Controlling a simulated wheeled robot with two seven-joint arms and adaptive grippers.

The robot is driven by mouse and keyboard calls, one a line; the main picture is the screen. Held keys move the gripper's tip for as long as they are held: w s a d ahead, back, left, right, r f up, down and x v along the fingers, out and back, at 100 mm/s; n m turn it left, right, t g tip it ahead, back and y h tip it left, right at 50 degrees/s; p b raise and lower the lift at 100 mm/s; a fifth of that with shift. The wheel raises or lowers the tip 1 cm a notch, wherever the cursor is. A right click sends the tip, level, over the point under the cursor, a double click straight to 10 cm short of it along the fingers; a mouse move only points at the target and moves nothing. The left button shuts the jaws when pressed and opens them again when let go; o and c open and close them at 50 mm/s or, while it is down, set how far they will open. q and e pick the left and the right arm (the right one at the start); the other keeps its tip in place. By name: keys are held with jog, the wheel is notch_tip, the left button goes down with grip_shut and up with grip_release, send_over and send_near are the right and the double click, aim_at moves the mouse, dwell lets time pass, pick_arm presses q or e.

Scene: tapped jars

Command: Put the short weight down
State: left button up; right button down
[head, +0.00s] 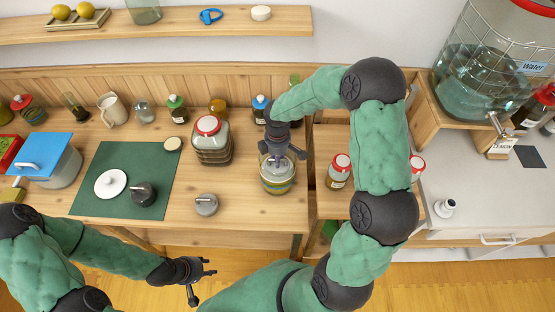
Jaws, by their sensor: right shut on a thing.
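My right gripper (280,157) is at the mouth of a glass jar with coloured layers (278,184), fingers pointing down. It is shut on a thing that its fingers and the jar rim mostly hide. I cannot tell whether this is the short weight. A grey weight with a handle on top (206,205) stands on the bare counter left of that jar. A darker weight with a handle (143,194) stands on the green mat (112,158). My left gripper (203,281) is open and empty, in front of the counter's front edge.
A white lid (110,183) lies on the mat, with a blue-lidded pot (55,168) to its left. A red-lidded jar (211,143) stands behind the grey weight. Small bottles line the back. The counter (240,208) is clear between the grey weight and the layered jar.

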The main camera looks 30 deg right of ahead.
jog(key=shift+w+f, duration=0.15)
jog(key=shift+f, duration=0.2)
jog(key=shift+f, duration=0.1)
jog(key=c, duration=1.1)
grip_release()
jog(key=shift+r, duration=0.45)
notch_tip(320, 180, up, 11)
jog(key=shift+r+p, duration=0.2)
jog(key=shift+p, duration=0.7)
